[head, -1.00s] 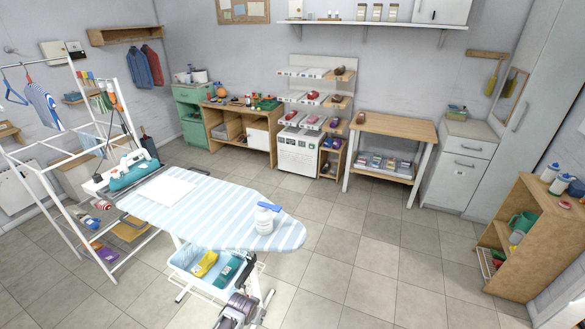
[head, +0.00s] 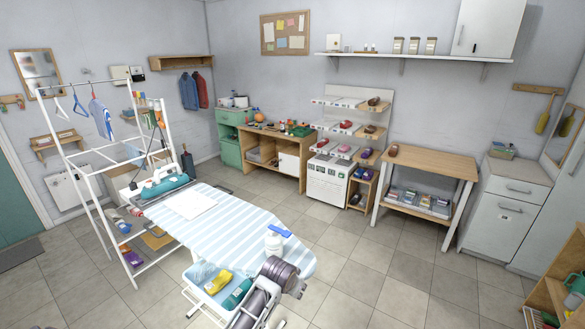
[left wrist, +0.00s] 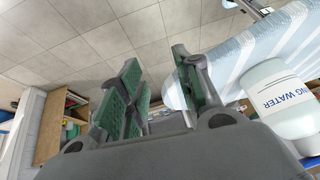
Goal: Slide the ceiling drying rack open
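I see no ceiling drying rack in these views; the ceiling is out of frame. A white standing clothes frame (head: 85,200) with hangers and a striped garment stands at the left in the head view. My left arm rises at the bottom middle of the head view, in front of the ironing board (head: 215,219). In the left wrist view my left gripper (left wrist: 156,62) has its green-padded fingers apart with nothing between them. The board and a bottle labelled water (left wrist: 282,100) show close to its right there. My right gripper is out of view.
The water bottle also shows in the head view (head: 273,245). A blue bin (head: 205,288) hangs under the board. A wooden table (head: 430,162) and a shoe stand (head: 340,130) line the back wall. The tiled floor (head: 355,265) right of the board is clear.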

